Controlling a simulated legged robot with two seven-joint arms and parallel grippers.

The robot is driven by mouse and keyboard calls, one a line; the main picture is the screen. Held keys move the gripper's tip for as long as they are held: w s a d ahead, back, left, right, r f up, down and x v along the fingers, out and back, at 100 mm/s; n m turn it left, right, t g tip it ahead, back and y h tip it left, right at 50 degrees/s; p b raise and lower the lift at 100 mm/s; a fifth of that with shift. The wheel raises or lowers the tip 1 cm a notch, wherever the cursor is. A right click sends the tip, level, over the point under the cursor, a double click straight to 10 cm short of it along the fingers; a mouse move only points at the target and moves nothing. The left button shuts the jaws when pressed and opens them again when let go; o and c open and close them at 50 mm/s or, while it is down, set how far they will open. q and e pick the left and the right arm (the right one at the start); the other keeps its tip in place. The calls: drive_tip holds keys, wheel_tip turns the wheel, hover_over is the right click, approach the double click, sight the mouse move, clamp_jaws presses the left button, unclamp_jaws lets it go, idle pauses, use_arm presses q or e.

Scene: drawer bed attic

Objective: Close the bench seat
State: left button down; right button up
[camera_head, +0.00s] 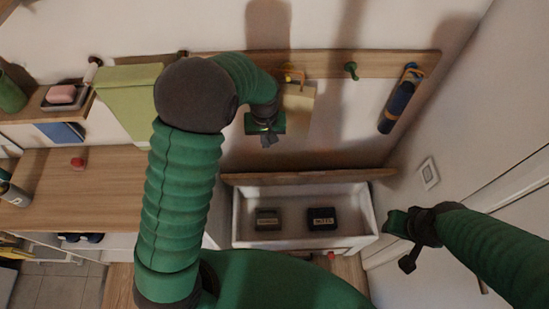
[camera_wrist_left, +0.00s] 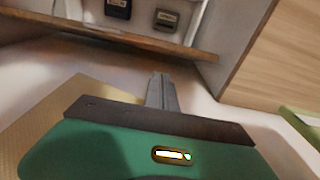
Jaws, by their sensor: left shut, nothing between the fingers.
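The bench seat is a white box (camera_head: 240,222) with its wooden lid (camera_head: 310,177) raised along the back, seen nearly edge-on. The open box holds two small dark boxes, one (camera_head: 268,219) on the left and one (camera_head: 321,218) on the right. My left gripper (camera_head: 268,140) is shut and empty, above the lid's left part and near the wall in the head view. In the left wrist view its fingers (camera_wrist_left: 161,92) are together, apart from the lid's edge (camera_wrist_left: 110,36). My right gripper (camera_head: 407,262) is right of the box; its fingers are unclear.
A wall rail (camera_head: 330,65) above the bench carries pegs, a hanging tan item (camera_head: 299,97) and a dark blue rolled item (camera_head: 398,103). A wooden counter (camera_head: 80,190) stands left. The right wall has a switch (camera_head: 429,173) close to my right arm.

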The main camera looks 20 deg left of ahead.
use_arm(q)
drive_tip(key=f, duration=0.6)
drive_tip(key=w+f+p, duration=0.1)
drive_tip(key=f, duration=1.2)
drive_tip(key=shift+w+a+f, duration=0.1)
drive_tip(key=shift+w+a, duration=0.15)
drive_tip(key=shift+a, duration=0.05)
